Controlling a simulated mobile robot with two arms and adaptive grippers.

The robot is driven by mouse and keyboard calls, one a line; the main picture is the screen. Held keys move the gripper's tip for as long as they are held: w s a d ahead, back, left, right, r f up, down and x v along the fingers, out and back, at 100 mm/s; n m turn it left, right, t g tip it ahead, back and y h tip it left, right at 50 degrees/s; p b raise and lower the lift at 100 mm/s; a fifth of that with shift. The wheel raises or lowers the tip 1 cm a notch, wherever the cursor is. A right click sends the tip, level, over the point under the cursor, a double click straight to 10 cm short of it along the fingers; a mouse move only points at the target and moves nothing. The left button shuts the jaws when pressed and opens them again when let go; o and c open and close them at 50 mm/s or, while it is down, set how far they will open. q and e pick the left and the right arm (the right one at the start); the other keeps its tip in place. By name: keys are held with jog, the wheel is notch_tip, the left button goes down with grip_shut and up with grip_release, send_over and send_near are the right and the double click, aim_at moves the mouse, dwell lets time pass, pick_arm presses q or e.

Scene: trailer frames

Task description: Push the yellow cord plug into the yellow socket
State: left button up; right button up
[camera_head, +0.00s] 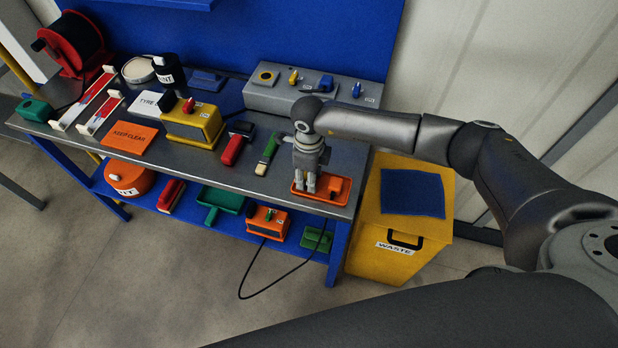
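A long grey box (345,96) stands at the back right of the bench. On its top is a round yellow socket-like ring with a dark centre (265,76). To its right is a small upright yellow piece (293,77); I cannot tell whether it is the plug, and no yellow cord shows clearly. My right gripper (305,185) points down over an orange tray (340,198) at the bench's front right. Its fingers look close together, but I cannot tell whether they hold anything. My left gripper is not in view.
A yellow box-shaped device (192,124), a red-handled tool (232,150) and a green-handled brush (267,154) lie left of the gripper. A yellow waste bin (378,240) stands right of the bench. A black cord (262,296) hangs from the lower shelf.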

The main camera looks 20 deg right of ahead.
jog(key=shift+c, duration=1.2)
jog(key=shift+r, duration=0.1)
jog(key=shift+r, duration=0.3)
notch_tip(320, 180, up, 2)
jog(key=shift+w+r+b, duration=0.1)
jog(key=shift+r+b, duration=0.1)
jog(key=shift+b, duration=0.3)
jog(key=s+a+r+b, duration=0.2)
jog(key=a+r+b, duration=0.1)
jog(key=a+r, duration=0.2)
jog(key=s+a+r+b, duration=0.2)
jog(key=a+r, duration=0.3)
jog(key=a, duration=0.3)
jog(key=shift+s+a+b, duration=0.15)
jog(key=shift+s+b, duration=0.25)
jog(key=shift+b, duration=0.15)
